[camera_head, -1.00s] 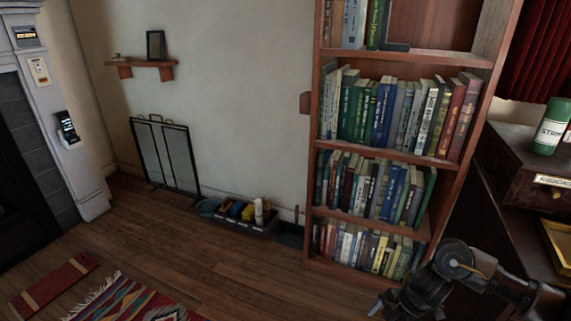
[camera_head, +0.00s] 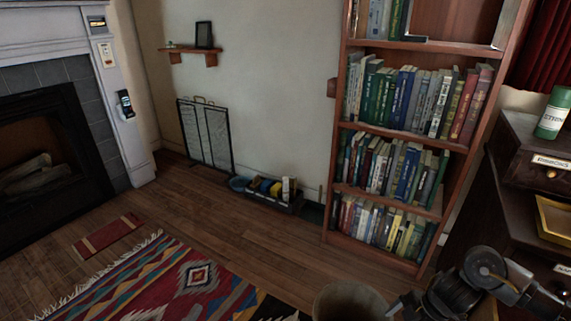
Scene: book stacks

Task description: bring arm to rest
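My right arm comes in at the lower right, dark and jointed, in front of the cabinet. The end of my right gripper (camera_head: 398,308) shows at the bottom edge, beside a round bin; its fingers are too small and cut off to tell if they are open. My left arm and gripper are not in view. A wooden bookcase (camera_head: 342,139) full of books stands behind my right arm.
A round bin (camera_head: 350,300) stands at the bottom edge. A dark cabinet (camera_head: 519,197) is at the right. A patterned rug (camera_head: 185,283) lies on the floor, with a fireplace (camera_head: 45,150) at the left. A low box (camera_head: 272,203) sits by the wall.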

